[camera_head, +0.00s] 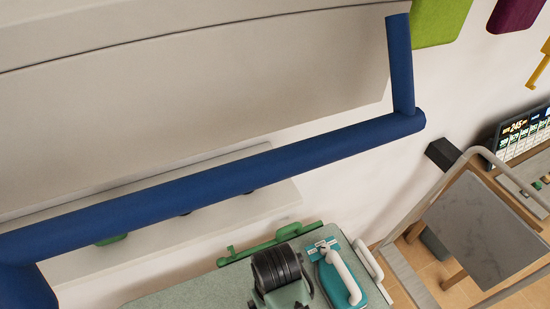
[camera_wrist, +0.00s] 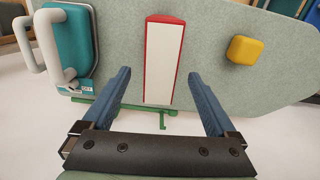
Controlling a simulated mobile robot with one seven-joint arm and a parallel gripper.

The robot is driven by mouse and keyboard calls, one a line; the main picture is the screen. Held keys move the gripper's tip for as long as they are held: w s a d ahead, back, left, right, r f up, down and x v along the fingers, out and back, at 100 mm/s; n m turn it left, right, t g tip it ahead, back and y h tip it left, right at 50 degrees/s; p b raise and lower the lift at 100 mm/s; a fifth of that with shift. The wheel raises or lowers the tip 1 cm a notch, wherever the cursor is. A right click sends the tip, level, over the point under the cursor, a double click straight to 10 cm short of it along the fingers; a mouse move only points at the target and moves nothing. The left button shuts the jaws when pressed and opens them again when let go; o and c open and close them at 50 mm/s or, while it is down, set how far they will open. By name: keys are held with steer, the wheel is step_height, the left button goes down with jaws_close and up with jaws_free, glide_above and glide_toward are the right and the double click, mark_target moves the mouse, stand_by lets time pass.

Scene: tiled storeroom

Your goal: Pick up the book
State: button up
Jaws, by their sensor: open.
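The book (camera_wrist: 163,60) has a red cover edge and pale pages toward me. It lies on a grey-green board (camera_wrist: 212,35) in the middle of the wrist view. My gripper (camera_wrist: 158,74) is open and empty, with its two blue fingers on either side of the book's near part in the picture. I cannot tell whether a finger touches it. In the head view, my dark wrist is over the same board (camera_head: 180,296), and the book is not visible there.
A teal iron (camera_head: 343,280) with a white handle sits right beside my wrist; it also shows at left in the wrist view (camera_wrist: 73,45). A yellow block (camera_wrist: 247,50) lies right of the book. A blue tube (camera_head: 220,172) crosses the head view. A cart (camera_head: 475,225) stands right.

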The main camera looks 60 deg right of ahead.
steer(key=shift+f, duration=0.8)
steer(key=f, duration=0.2)
steer(key=f+p, duration=0.1)
steer(key=f, duration=0.2)
steer(key=shift+s+a+f, duration=0.1)
steer(key=shift+s+a, duration=0.05)
steer(key=shift+s, duration=0.05)
steer(key=shift+c, duration=0.3)
jaws_close()
